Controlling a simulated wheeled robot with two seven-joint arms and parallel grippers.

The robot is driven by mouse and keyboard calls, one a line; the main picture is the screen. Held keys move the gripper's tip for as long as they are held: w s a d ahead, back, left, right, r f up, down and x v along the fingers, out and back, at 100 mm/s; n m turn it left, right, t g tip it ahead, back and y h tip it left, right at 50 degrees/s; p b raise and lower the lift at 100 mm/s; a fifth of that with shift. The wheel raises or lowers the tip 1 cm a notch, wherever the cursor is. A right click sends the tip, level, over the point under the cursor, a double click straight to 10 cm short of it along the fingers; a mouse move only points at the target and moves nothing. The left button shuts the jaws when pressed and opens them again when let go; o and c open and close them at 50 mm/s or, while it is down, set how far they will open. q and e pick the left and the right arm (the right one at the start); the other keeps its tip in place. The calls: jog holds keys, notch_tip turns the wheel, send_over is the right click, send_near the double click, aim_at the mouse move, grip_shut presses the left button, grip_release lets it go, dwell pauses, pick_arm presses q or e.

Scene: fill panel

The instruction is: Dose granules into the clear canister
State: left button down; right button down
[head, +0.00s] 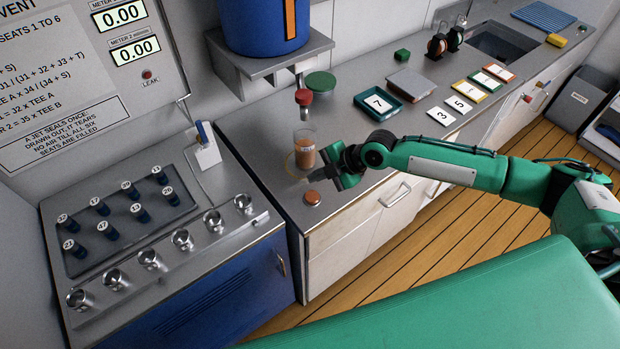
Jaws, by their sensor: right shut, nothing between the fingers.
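The clear canister (304,157) stands upright on the grey counter, with brown granules in its lower part. A blue hopper (262,28) with an orange level strip sits on a shelf above it. The hopper's spout with a red part (303,97) hangs over the canister. My right gripper (318,174) is shut and empty, just to the right of and in front of the canister; I cannot tell if it touches it. A round orange-brown piece (312,197) lies on the counter in front of the gripper. My left gripper is not in view.
A green disc (321,82) lies behind the canister. A green tray with a 7 card (379,102) and several number cards (441,116) lie to the right. A panel of steel seats (148,258) and blue numbered plugs (103,206) stands left.

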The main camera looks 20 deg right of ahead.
notch_tip(320, 180, up, 4)
jog(key=n, duration=0.5)
jog(key=n+p, duration=0.1)
jog(key=n, duration=0.4)
jog(key=n+p, duration=0.1)
jog(key=n, duration=0.4)
jog(key=shift+s+a+f+t, duration=0.15)
jog(key=shift+f+t, duration=0.1)
jog(key=shift+t, duration=0.15)
jog(key=b, duration=0.4)
send_over(316, 197)
notch_tip(316, 197, down, 8)
jog(key=shift+r, duration=0.15)
jog(key=shift+f+b, duration=0.6)
dwell(0.6)
jog(key=shift+f+b, duration=0.4)
jog(key=shift+b, duration=0.15)
